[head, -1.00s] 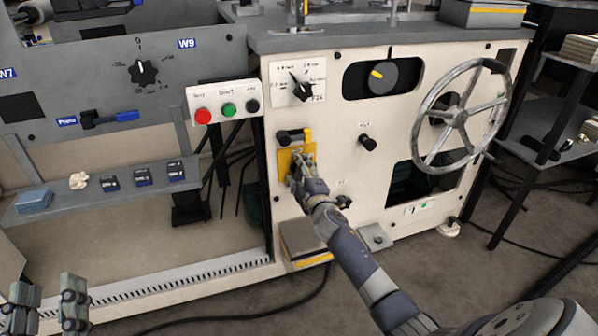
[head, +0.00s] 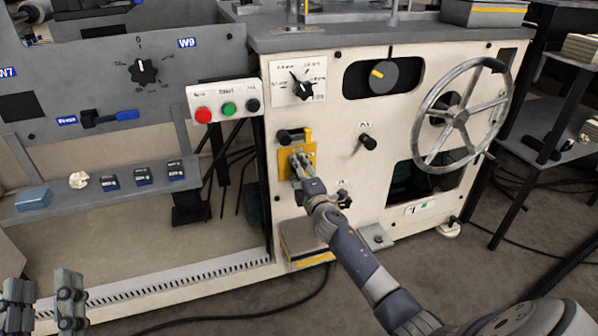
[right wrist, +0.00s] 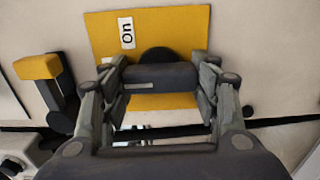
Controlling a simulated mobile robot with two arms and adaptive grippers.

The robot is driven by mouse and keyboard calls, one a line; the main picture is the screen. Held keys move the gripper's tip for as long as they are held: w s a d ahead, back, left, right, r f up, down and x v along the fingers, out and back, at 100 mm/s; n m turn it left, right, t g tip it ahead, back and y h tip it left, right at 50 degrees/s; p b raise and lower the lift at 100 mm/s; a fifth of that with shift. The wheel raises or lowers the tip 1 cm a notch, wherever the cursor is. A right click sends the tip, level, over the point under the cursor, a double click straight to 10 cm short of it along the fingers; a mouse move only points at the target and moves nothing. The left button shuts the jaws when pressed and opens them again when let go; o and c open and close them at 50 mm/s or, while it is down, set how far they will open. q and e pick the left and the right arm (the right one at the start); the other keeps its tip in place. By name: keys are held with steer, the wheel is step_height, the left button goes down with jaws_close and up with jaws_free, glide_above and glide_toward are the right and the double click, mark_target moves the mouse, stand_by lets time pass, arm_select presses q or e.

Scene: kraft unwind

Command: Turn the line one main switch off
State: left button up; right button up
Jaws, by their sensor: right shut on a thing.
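The main switch is a black handle (right wrist: 160,76) on a yellow plate (right wrist: 110,35) with an "On" label (right wrist: 126,33) in the right wrist view. In the head view the yellow plate (head: 286,170) is on the cream machine front, and my right gripper covers most of the handle. My right gripper (head: 298,165) is shut on the handle, one finger at each end of it, as the right wrist view shows. A black round part (right wrist: 158,55) shows behind the handle. My left gripper (head: 43,302) is at the bottom left, fingers apart, empty, away from the machine.
A black and yellow lever (head: 294,136) sits just above the plate. A button box (head: 224,103), a dial panel (head: 298,82) and a large handwheel (head: 462,115) are nearby. A black knob (head: 367,142) is to the right. A yellow-edged box (head: 305,243) lies below.

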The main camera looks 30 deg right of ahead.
steer(key=o, duration=1.1)
steer(key=shift+s, duration=0.1)
steer(key=v, duration=1.1)
steer(key=shift+s+f, duration=0.1)
steer(key=shift+s, duration=0.3)
